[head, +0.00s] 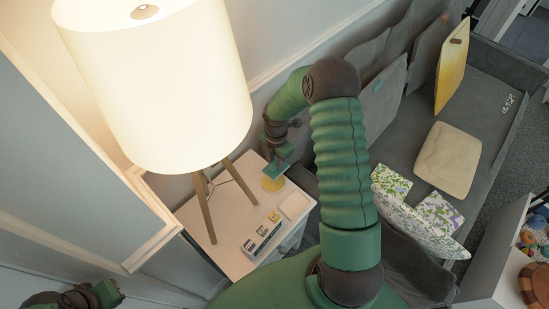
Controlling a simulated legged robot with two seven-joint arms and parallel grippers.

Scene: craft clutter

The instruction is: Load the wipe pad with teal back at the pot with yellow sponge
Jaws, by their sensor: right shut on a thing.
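The pot with yellow sponge (272,184) stands on the white side table (222,264), towards its back edge. My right gripper (277,158) is over it, shut on the wipe pad with teal back (276,170). The pad is small in view and partly covered by the gripper. It overlaps the far side of the yellow sponge, and I cannot tell whether they touch. My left gripper (104,293) is at the bottom left corner, away from the table; its jaws are not clear.
A lit lamp (160,90) on wooden legs takes up the table's left side. A small tray of craft items (262,236) and a pale square item (295,204) lie nearer. A grey sofa (400,140) with cushions is at the right.

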